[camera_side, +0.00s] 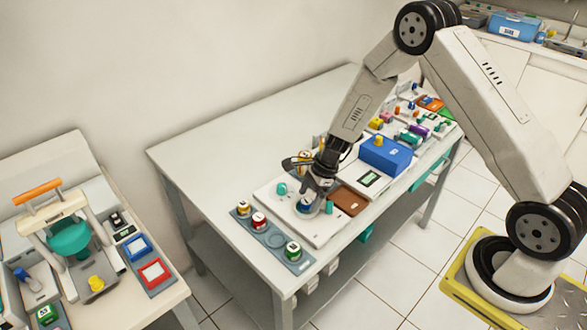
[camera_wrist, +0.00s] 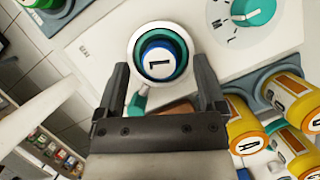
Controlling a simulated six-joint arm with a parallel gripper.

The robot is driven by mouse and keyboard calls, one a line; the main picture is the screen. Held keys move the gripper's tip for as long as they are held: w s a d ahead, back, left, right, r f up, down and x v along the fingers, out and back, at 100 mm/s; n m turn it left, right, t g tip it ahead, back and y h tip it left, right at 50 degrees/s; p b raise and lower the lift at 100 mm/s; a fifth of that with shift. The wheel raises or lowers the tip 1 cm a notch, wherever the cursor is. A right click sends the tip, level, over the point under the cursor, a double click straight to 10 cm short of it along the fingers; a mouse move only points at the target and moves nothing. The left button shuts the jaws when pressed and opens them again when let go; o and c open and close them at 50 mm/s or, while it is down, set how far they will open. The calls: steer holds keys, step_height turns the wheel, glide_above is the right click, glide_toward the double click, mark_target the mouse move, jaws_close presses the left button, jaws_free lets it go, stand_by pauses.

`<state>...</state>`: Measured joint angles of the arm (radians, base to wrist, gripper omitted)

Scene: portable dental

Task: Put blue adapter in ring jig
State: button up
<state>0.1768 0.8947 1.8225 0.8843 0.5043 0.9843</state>
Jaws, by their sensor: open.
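The blue adapter (camera_wrist: 159,71), a short blue cylinder with a white top marked "1", sits inside a round white holder with a teal inner wall, which looks like the ring jig (camera_wrist: 137,36). A teal lever sticks out of the ring's lower left. In the side view, the blue adapter (camera_side: 304,207) shows low beside my gripper (camera_side: 314,203), on a white base plate. In the wrist view, the fingers of my gripper (camera_wrist: 160,66) are open, one on each side of the ring, with visible gaps. The adapter's lower part is hidden in the ring.
The white base (camera_side: 279,208) carries a teal knob (camera_wrist: 253,10). Several capped bottles stand in a grey rack (camera_side: 270,234) in front. A brown pad (camera_side: 348,201) and a blue box (camera_side: 385,155) are to the right. The table's left part is clear.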

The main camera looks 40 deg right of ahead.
steer(key=v, duration=0.6)
steer(key=shift+r, duration=0.2)
steer(key=shift+s+d, duration=0.15)
steer(key=s+a+r+n+h, duration=0.1)
steer(key=s+r+n+h, duration=0.1)
steer(key=s+r+n, duration=0.3)
steer(key=s+a+r+n+t+h, duration=0.1)
steer(key=s+r+n, duration=0.4)
steer(key=s+n, duration=0.6)
steer(key=a+n+h, duration=0.1)
steer(key=n, duration=0.5)
steer(key=shift+a, duration=0.3)
